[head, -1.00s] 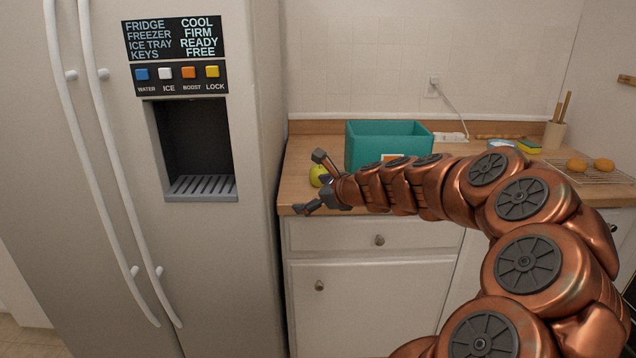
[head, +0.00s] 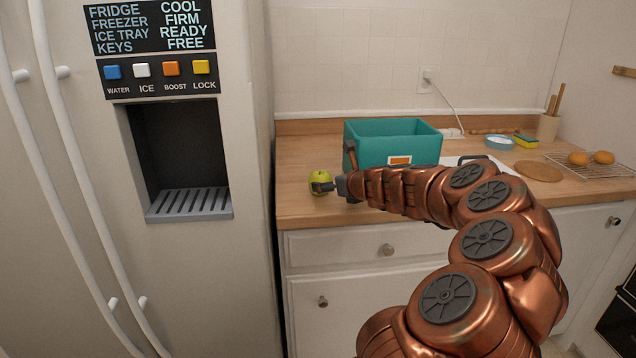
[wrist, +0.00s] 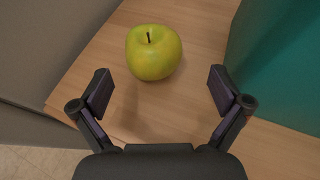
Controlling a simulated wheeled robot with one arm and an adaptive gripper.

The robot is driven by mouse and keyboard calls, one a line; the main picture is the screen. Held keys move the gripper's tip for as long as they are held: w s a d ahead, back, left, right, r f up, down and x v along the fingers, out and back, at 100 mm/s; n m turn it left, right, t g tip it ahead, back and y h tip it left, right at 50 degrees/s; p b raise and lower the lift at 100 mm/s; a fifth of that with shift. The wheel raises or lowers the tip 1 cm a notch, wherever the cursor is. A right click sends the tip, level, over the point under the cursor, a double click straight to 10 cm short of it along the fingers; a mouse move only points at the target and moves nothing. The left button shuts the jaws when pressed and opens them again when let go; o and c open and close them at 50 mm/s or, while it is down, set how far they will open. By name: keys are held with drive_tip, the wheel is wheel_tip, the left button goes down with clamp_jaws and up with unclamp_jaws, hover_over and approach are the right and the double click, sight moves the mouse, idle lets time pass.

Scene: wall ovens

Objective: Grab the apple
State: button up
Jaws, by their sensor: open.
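A yellow-green apple (head: 320,182) stands on the wooden counter (head: 300,207), left of the teal bin. In the wrist view the apple (wrist: 153,52) is upright with its dark stem on top, just beyond my fingertips and roughly centred between them. My gripper (wrist: 160,90) is open and empty, with one finger to each side. In the head view my gripper (head: 335,170) is beside the apple, and one finger covers part of the apple's lower right.
The teal bin (head: 393,130) stands close on the right of my gripper. The fridge (head: 245,250) is to the left. A round wooden board (head: 538,171) and a wire rack (head: 605,170) lie further right. The counter's front edge is near.

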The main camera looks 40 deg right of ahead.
sight(321, 172)
drive_tip(key=shift+w+a+r+x, duration=0.1)
drive_tip(key=shift+a+x, duration=0.05)
drive_tip(key=shift+x, duration=0.6)
drive_tip(key=shift+w+a+r+x, duration=0.1)
drive_tip(key=shift+a+x, duration=0.05)
drive_tip(key=shift+x, duration=0.6)
drive_tip(key=shift+a+r+x, duration=0.1)
drive_tip(key=shift+a+x, duration=0.05)
drive_tip(key=shift+x, duration=0.6)
drive_tip(key=shift+w+d+f, duration=0.2)
drive_tip(key=shift+w, duration=0.25)
drive_tip(key=c, duration=1.4)
drive_tip(key=shift+o, duration=0.2)
drive_tip(key=shift+r, duration=0.1)
drive_tip(key=shift+r, duration=0.9)
drive_tip(key=shift+r+p, duration=0.35)
drive_tip(key=shift+r, duration=0.5)
drive_tip(key=s+a, duration=0.1)
drive_tip(key=s, duration=0.7)
drive_tip(key=s+a+r, duration=0.1)
drive_tip(key=s+a, duration=0.1)
drive_tip(key=s, duration=0.5)
drive_tip(key=shift+s+a+b, duration=0.3)
drive_tip(key=shift+s, duration=0.05)
